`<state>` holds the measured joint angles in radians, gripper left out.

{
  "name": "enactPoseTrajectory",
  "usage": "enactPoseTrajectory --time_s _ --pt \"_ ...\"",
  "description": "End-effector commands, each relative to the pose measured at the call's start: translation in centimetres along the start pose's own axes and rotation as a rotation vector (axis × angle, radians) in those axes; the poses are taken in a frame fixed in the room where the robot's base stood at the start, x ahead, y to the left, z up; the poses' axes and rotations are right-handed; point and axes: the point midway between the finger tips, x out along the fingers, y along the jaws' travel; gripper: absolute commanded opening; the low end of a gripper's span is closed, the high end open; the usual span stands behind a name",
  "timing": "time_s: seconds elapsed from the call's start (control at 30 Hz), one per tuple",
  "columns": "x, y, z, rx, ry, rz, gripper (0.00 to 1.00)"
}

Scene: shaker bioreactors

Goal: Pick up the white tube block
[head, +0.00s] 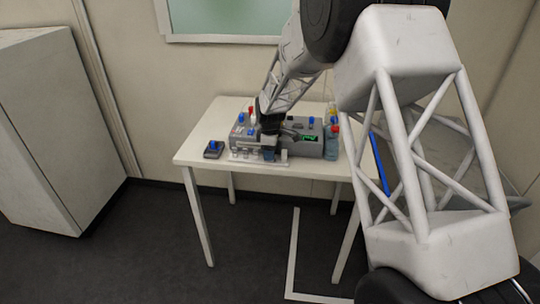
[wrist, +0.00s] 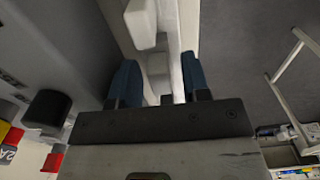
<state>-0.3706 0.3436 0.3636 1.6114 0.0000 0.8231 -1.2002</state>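The white tube block (head: 250,160) is a low, long white piece with short posts. It lies on the table along the front of the grey bioreactor unit. My gripper (head: 268,153) is down at the block, pointing downward, and hides part of it. In the wrist view my gripper (wrist: 158,82) has its two blue fingertips apart, one on each side of the white block (wrist: 158,68). Part of the block runs on past the fingers toward the top of the picture. I see no clear contact on both sides.
The grey bioreactor unit (head: 306,143) with blue and red caps stands right behind the block. A small dark device (head: 213,150) is at the left, and blue bottles (head: 332,143) are at the right. The white table (head: 196,137) is clear at its front left.

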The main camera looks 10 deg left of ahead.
Motion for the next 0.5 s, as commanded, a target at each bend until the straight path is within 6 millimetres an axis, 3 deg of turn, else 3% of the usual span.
enactPoseTrajectory --time_s 0.03,0.27,0.5 --pt "-0.01 0.0 0.0 0.0 0.0 0.0 0.35" --pt "-0.01 0.0 0.0 0.0 0.0 0.0 0.0" --pt "-0.04 0.0 0.0 0.0 0.0 0.0 0.0"
